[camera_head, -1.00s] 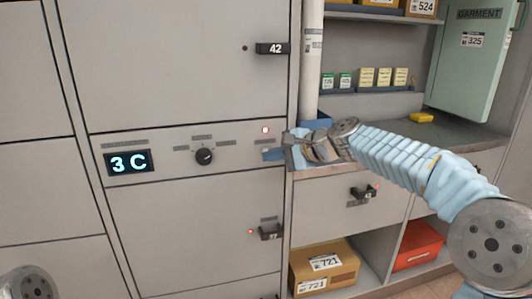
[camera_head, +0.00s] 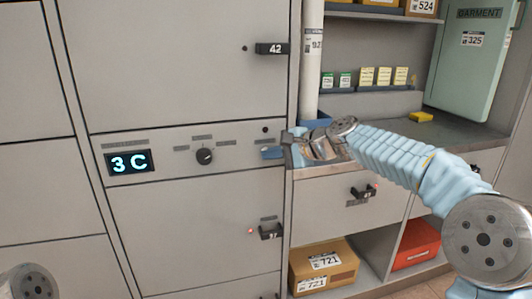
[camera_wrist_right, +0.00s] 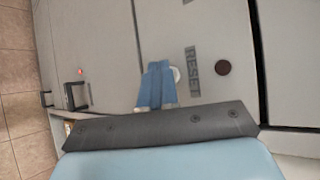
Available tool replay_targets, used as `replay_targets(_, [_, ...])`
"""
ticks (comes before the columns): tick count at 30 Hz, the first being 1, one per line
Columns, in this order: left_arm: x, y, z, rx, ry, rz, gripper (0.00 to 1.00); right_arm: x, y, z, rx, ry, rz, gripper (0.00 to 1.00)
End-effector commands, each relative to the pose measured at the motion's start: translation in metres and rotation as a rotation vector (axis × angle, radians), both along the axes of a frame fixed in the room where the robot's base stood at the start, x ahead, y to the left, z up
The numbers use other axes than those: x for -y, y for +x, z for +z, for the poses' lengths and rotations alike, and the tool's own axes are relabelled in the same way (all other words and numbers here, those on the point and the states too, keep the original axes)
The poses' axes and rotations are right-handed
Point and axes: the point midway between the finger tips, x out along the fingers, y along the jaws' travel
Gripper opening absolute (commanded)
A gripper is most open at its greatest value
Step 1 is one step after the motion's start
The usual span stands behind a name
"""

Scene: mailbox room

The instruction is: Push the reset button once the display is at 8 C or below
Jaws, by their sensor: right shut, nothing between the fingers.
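The display (camera_head: 129,162) on the locker panel reads 3 C in light blue digits. My right gripper (camera_head: 270,153) is shut and empty, its blue fingertips at the right end of the panel. In the right wrist view the shut blue fingers (camera_wrist_right: 157,87) are at the RESET label (camera_wrist_right: 193,73). The pale round reset button (camera_wrist_right: 176,74) shows only as an edge beside the fingertips; the rest is hidden behind them. The fingers look to be at or against it. The round lamp (camera_head: 265,129) above is dark; it also shows in the wrist view (camera_wrist_right: 222,68). My left gripper is out of view.
A black dial (camera_head: 204,156) sits mid-panel. Handle 42 (camera_head: 271,48) juts out above, another handle (camera_head: 270,231) below with a red light. To the right are a grey counter, a drawer handle (camera_head: 363,192), a cardboard box (camera_head: 325,265) and a red bin (camera_head: 417,247).

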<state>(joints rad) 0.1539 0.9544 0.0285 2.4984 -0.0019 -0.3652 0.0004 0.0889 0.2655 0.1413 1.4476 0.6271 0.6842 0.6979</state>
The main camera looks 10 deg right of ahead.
Motion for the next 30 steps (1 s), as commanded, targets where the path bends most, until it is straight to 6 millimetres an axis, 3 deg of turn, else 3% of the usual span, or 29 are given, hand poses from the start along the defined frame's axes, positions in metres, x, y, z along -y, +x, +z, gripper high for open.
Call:
replay_targets(22, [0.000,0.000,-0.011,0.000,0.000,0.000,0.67,0.000,-0.018,-0.001,0.000,0.000,0.000,0.00])
replay_targets(30, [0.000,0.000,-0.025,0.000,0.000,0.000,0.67,0.001,-0.043,-0.003,0.001,0.000,0.000,0.00])
